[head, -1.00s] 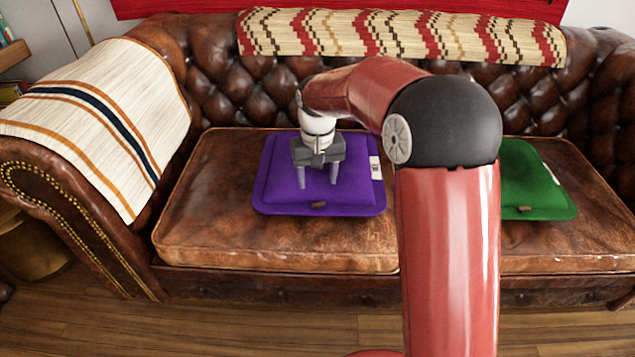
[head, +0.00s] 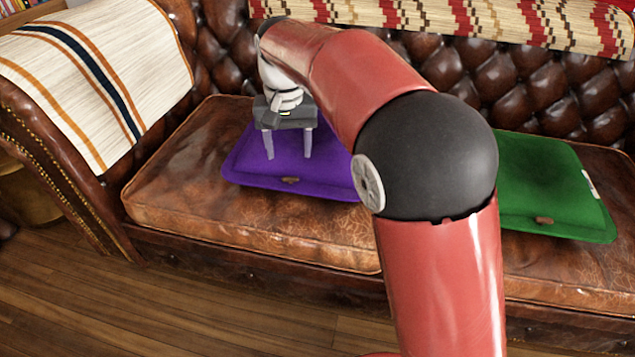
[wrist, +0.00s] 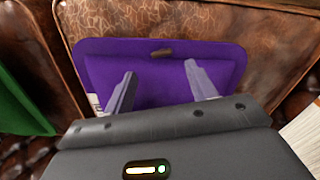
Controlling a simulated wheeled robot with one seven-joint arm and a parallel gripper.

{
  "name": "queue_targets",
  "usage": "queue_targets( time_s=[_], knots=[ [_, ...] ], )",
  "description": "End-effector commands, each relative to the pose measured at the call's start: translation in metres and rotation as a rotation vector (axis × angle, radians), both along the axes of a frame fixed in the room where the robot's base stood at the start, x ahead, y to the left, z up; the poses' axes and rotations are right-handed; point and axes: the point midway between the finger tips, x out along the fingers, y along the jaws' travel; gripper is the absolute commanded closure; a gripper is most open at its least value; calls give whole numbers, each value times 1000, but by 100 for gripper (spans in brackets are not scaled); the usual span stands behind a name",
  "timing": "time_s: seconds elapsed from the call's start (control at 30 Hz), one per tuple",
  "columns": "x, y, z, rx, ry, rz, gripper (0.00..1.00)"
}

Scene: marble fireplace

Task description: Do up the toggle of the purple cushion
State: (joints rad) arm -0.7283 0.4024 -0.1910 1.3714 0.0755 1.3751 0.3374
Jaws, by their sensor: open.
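The purple cushion (head: 240,168) lies flat on the left seat of the leather sofa, partly hidden by my arm. Its brown toggle (head: 291,181) sits near the middle of the cushion's front edge. In the wrist view the cushion (wrist: 160,75) and the toggle (wrist: 161,53) both show, the toggle at the far edge and beyond my fingertips. I cannot tell whether the toggle is fastened. My gripper (head: 289,157) is open and empty above the cushion, fingers pointing down, behind the toggle; in the wrist view its fingers (wrist: 159,68) are well apart, with the toggle between their lines.
A green cushion (head: 545,190) with its own brown toggle (head: 545,221) lies on the right seat. A striped throw (head: 95,75) covers the left armrest, and a patterned blanket (head: 470,22) covers the sofa back. The front of the left seat (head: 200,222) is bare.

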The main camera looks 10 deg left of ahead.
Motion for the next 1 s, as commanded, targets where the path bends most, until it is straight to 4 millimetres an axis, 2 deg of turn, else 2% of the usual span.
queue_targets(
  time_s=[0.17,0.4,0.53,0.7,0.93,1.0],
  knots=[
    [-3,3,-14,-1,3,-1,44],
    [-3,3,-53,-1,2,0,44],
    [-3,3,-68,0,1,-1,44],
    [-3,3,-76,0,0,-1,44],
    [-2,3,-76,1,0,-1,44],
    [-2,3,-76,0,0,-1,53]
  ],
)
